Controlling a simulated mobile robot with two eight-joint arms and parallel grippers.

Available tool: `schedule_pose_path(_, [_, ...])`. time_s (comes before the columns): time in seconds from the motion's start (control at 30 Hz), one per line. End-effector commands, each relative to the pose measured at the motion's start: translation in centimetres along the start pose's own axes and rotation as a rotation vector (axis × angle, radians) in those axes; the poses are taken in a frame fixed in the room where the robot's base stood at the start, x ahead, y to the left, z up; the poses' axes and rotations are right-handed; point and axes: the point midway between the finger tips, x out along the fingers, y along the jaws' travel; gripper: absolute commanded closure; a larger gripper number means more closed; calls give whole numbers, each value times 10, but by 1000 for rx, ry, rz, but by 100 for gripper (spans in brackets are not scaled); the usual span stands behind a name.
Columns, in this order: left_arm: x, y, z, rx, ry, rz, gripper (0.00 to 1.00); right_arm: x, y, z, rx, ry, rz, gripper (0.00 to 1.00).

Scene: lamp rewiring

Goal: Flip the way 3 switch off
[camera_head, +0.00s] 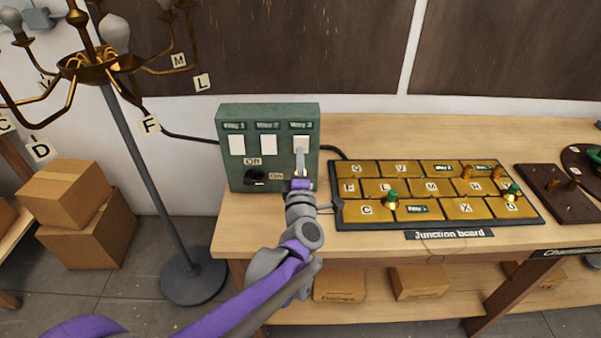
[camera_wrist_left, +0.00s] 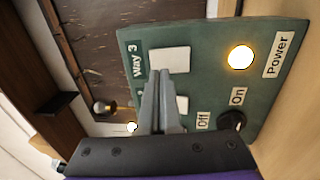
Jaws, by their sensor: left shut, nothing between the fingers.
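The green switch box (camera_head: 228,120) stands upright at the left end of the bench. The way 3 switch (camera_head: 301,141) is the rightmost of its white rockers. It also shows in the left wrist view (camera_wrist_left: 170,60). My left gripper (camera_head: 299,153) is shut and empty, its tips in front of the lower part of the way 3 switch. In the left wrist view the fingertips (camera_wrist_left: 155,76) overlap the switch's edge; I cannot tell whether they touch it. The round power light (camera_wrist_left: 241,57) glows. The switch's tilt is unclear. My right gripper is not in view.
The way 1 switch (camera_head: 236,145) and way 2 switch (camera_head: 268,145) sit to the left. The black Off/On knob (camera_head: 256,174) is below them. The junction board (camera_head: 345,215) with brass plates lies right of the box. A brass chandelier (camera_head: 90,70) stands at the left.

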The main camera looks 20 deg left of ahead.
Motion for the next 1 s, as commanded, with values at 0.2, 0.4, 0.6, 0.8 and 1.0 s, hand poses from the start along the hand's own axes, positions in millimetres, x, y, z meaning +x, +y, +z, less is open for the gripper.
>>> schedule_pose_path(0.2, [25,0,0,0,0,0,100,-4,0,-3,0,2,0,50])
schedule_pose_path(0.4, [30,0,0,0,-1,0,100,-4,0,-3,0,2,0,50])
schedule_pose_path(0.6, [30,0,0,0,-1,0,100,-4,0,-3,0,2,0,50])
schedule_pose_path(0.8, [34,2,0,0,-1,0,100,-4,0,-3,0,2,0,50])
schedule_pose_path(1.0, [34,2,0,0,-1,0,100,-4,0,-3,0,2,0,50])
